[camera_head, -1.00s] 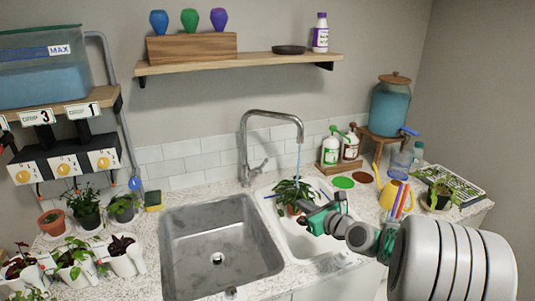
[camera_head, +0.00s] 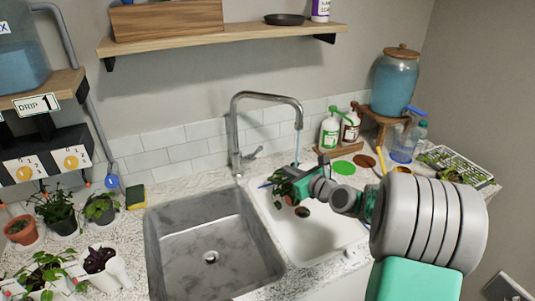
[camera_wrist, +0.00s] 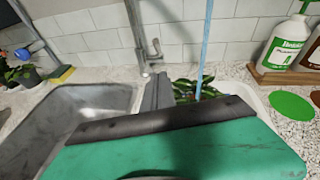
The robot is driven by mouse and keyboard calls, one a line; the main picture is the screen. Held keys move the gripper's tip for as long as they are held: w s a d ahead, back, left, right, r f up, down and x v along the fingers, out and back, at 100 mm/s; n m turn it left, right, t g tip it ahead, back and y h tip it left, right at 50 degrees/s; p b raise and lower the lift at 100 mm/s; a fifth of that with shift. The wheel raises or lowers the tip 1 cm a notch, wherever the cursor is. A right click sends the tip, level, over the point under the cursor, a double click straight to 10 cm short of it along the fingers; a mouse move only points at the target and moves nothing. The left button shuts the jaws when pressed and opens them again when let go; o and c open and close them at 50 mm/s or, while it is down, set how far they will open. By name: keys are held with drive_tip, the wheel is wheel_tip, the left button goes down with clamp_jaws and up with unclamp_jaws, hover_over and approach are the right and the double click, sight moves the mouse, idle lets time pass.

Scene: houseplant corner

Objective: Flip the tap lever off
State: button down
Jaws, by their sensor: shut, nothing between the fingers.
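The silver gooseneck tap (camera_head: 234,135) stands behind the sinks, with its small lever (camera_head: 252,153) sticking out to the right of its base, tilted upward. A thin stream of water (camera_head: 297,146) falls from the spout. The lever (camera_wrist: 155,50) also shows in the wrist view, just beyond my fingertips. My gripper (camera_head: 290,174) is shut and empty, in front of and to the right of the lever, apart from it. In the wrist view, the gripper (camera_wrist: 157,92) points towards the tap base.
A leafy potted plant (camera_head: 280,185) is in the white right basin (camera_head: 320,235), partly hidden by my gripper. The steel left basin (camera_head: 210,250) is empty. Soap bottles (camera_head: 329,131) stand to the right of the tap, and a sponge (camera_head: 135,196) lies to the left.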

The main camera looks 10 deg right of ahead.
drive_tip(key=w+a+p, duration=0.2)
drive_tip(key=w+a, duration=0.2)
drive_tip(key=w, duration=0.7)
drive_tip(key=shift+a+f, duration=0.2)
drive_tip(key=shift+f, duration=0.05)
drive_tip(key=shift+w+p, duration=0.1)
drive_tip(key=shift+p, duration=0.2)
